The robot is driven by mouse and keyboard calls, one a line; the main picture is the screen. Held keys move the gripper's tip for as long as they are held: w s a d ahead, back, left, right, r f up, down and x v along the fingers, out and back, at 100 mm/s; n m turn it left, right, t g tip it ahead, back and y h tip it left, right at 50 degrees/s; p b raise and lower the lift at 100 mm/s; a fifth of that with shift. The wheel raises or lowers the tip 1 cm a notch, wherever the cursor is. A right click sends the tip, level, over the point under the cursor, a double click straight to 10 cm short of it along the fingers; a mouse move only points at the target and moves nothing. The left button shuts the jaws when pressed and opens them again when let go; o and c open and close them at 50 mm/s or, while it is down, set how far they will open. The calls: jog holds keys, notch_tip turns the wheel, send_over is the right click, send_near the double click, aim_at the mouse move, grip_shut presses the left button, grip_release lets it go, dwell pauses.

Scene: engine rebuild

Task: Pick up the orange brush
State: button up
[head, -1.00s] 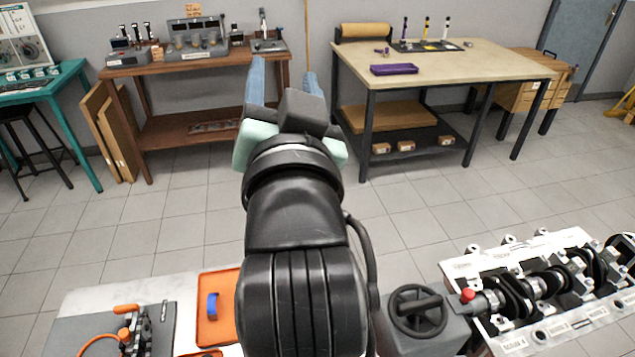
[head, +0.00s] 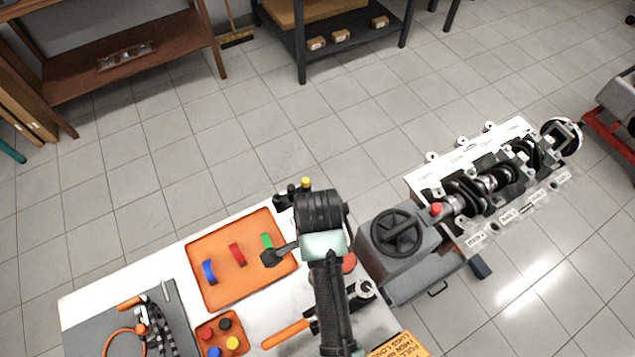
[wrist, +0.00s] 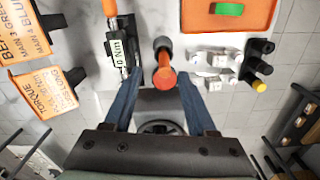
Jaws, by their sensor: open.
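An orange-handled tool that looks like the orange brush (wrist: 163,76) shows in the wrist view, between my fingers' lines. Its dark end (wrist: 162,46) points away from my gripper. In the head view a dark end (head: 273,257) juts out left of my arm and an orange-red end (head: 349,263) shows to the right; my arm hides what lies between. My gripper (wrist: 157,82) is open above the bench, one blue-grey finger on each side of the handle. I cannot tell whether the fingers touch it.
A torque wrench (head: 287,334) lies close beside it on the white bench. An orange tray (head: 215,290) with coloured parts lies left. Small black and yellow-tipped items (wrist: 260,68) stand near. A grey handwheel unit (head: 395,235) and engine block (head: 490,180) are right.

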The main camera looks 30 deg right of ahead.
jog(key=shift+w+d+f+p, duration=0.1)
jog(key=shift+f+p, duration=0.1)
jog(key=shift+f, duration=0.85)
jog(key=shift+w+a+f+p, duration=0.1)
jog(key=shift+f+p, duration=0.15)
jog(key=shift+f, duration=0.75)
jog(key=shift+w+d+f+p, duration=0.1)
jog(key=shift+f+p, duration=0.1)
jog(key=shift+f, duration=0.85)
jog(key=shift+c, duration=0.2)
grip_shut()
